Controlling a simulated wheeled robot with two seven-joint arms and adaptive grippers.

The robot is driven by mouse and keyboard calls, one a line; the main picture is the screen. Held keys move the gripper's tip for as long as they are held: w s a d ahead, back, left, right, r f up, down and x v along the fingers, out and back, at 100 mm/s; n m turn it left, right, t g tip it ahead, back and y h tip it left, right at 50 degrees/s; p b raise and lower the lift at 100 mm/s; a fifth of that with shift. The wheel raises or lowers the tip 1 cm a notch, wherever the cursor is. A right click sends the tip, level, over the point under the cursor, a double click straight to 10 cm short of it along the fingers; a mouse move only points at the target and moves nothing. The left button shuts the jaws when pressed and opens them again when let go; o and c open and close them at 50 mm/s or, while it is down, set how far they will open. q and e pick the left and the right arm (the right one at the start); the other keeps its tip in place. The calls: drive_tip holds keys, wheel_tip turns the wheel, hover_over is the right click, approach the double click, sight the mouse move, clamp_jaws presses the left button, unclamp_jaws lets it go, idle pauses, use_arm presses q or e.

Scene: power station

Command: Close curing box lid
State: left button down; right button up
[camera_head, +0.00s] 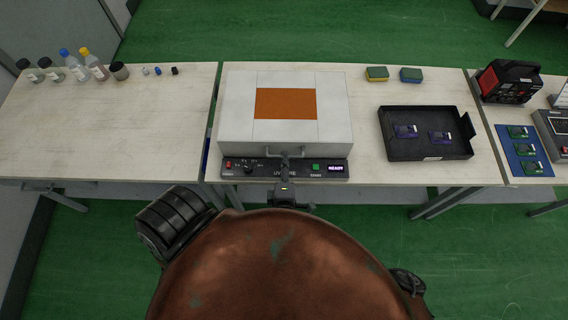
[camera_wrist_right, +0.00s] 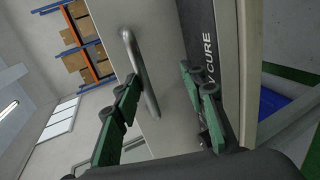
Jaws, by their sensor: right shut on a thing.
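The white curing box (camera_head: 235,115) stands on the middle table. Its lid (camera_head: 335,105) has an orange window (camera_head: 286,103) and lies flat on top in the head view; I cannot tell whether it is fully seated. The metal handle (camera_head: 299,153) is at the lid's front edge, and it also shows in the right wrist view (camera_wrist_right: 147,82). My right gripper (camera_head: 285,160) is at the handle, shut on it; its two green-and-black fingers show in the wrist view (camera_wrist_right: 163,82). My left gripper is not in view.
The control panel (camera_head: 265,170) below the lid has a lit READY display (camera_head: 336,168). A black tray (camera_head: 428,154) with two purple devices and two sponges (camera_head: 377,74) are to the right. Bottles (camera_head: 95,65) stand on the left table (camera_head: 100,130), which is mostly clear.

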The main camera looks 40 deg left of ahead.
wheel_tip(320, 180, up, 10)
idle(0.7)
idle(0.4)
